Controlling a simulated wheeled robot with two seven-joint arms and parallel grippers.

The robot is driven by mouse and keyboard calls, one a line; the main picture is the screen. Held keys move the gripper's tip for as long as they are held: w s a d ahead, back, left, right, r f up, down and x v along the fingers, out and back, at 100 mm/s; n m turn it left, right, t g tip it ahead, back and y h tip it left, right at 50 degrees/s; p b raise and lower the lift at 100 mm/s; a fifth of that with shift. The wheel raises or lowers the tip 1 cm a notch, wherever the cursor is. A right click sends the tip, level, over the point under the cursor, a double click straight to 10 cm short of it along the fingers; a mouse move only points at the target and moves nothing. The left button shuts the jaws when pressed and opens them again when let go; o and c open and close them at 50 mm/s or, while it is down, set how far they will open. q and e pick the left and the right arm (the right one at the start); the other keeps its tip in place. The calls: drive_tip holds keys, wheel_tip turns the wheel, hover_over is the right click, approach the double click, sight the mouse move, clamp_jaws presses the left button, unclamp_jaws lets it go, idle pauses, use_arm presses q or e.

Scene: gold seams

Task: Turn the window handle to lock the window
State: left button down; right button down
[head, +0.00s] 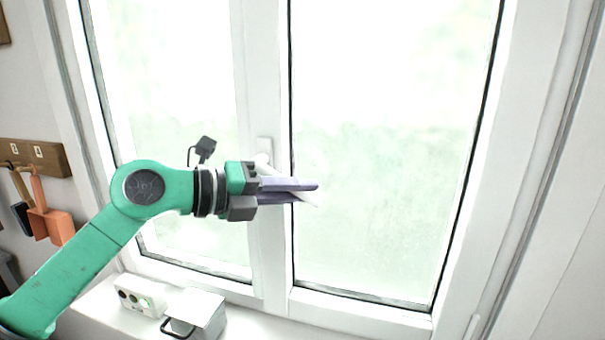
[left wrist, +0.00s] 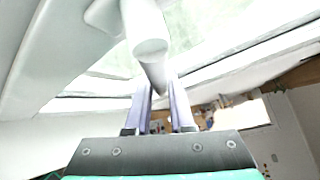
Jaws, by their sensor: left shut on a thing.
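The white window (head: 380,150) fills most of the head view, with two glass panes and a white middle frame. The white window handle (head: 262,160) is mounted on the middle frame. Its lever slopes down to the right, and its tip shows just past my fingers. My left gripper (head: 290,191) is shut on the handle's lever, partly hiding it. In the left wrist view the white handle (left wrist: 150,48) runs between the two purple fingers of my left gripper (left wrist: 160,108). My right gripper is not in view.
On the sill below stand a white box with a dark wire loop (head: 203,310) and a small white block with round holes (head: 140,297). A wooden rack (head: 35,157) with hanging tools, one an orange piece (head: 50,222), is on the left wall.

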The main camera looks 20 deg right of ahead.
use_arm(q)
drive_tip(key=w+a+f+m+y, duration=0.1)
drive_tip(key=y, duration=0.1)
drive_tip(key=a+f+m+t+y, duration=0.1)
drive_tip(key=m+y, duration=0.1)
drive_tip(key=w+a+f+m+y, duration=0.1)
drive_tip(key=a+y, duration=0.1)
drive_tip(key=shift+w+f+t, duration=0.3)
drive_tip(key=shift+f+t, duration=0.1)
drive_tip(key=shift+w+a+f+m+t+y, duration=0.1)
drive_tip(key=shift+w+a+m+t+y, duration=0.2)
drive_tip(key=shift+a+m+y, duration=0.3)
drive_tip(key=shift+w+a+f+m+t+y, duration=0.1)
drive_tip(key=shift+w+a+m+t+y, duration=0.25)
drive_tip(key=shift+y, duration=0.45)
drive_tip(key=shift+a, duration=0.1)
drive_tip(key=c, duration=0.8)
unclamp_jaws()
